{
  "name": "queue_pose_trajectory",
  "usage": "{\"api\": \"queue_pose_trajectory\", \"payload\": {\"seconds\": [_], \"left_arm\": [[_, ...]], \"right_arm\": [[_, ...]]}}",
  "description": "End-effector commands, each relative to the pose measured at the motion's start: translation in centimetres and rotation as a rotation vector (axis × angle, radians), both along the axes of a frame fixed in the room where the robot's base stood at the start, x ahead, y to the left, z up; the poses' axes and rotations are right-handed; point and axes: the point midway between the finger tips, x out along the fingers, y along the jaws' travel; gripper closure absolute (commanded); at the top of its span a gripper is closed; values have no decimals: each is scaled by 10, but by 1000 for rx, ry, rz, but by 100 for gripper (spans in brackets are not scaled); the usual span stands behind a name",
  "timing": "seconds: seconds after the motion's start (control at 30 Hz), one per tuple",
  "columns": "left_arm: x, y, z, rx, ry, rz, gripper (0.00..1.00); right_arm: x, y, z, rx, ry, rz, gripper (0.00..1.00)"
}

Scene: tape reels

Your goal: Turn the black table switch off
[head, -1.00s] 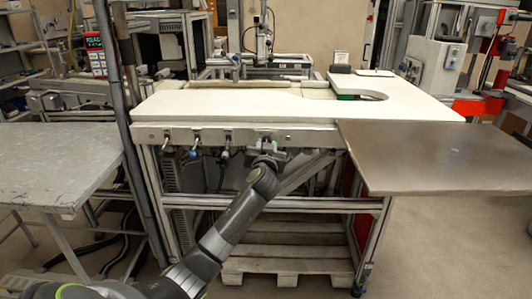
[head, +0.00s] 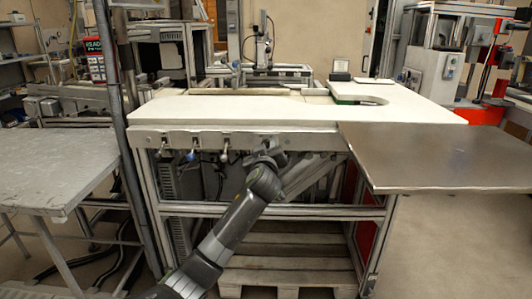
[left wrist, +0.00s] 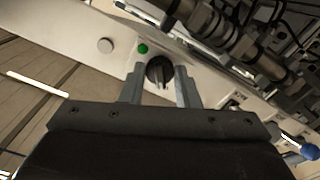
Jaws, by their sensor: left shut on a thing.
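The black table switch (left wrist: 160,71) is a round knob on the pale front rail, seen in the left wrist view. My left gripper (left wrist: 161,80) has one finger on each side of the knob and is shut on it. In the head view my left gripper (head: 268,147) is at the front rail (head: 310,140) of the white table, and it hides the switch. A green round light or button (left wrist: 143,49) sits beside the knob. My right gripper is in neither view.
Several levers (head: 191,155) stick out of the rail left of my gripper. The white table top (head: 230,110) lies above it. A brown metal sheet (head: 430,155) juts out at right, and a grey table (head: 60,165) stands at left.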

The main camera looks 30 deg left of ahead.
Motion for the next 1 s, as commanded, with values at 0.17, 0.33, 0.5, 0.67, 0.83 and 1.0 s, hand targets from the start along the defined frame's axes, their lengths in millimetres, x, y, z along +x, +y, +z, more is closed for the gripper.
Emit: {"api": "queue_pose_trajectory", "payload": {"seconds": [0.17, 0.33, 0.5, 0.67, 0.83, 1.0], "left_arm": [[0, 0, -2, -19, -8, 0, 94], [0, 0, -1, -21, -9, 0, 94], [0, 0, -1, -20, -9, 0, 94], [0, 0, -1, -20, -9, 0, 53], [0, 0, -1, -19, -10, 1, 50], [-1, -1, 0, -18, -10, 0, 50]], "right_arm": [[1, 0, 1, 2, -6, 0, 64], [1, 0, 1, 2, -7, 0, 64], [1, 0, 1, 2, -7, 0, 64], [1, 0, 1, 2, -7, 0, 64], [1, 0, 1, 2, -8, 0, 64], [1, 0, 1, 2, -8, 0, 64]]}}
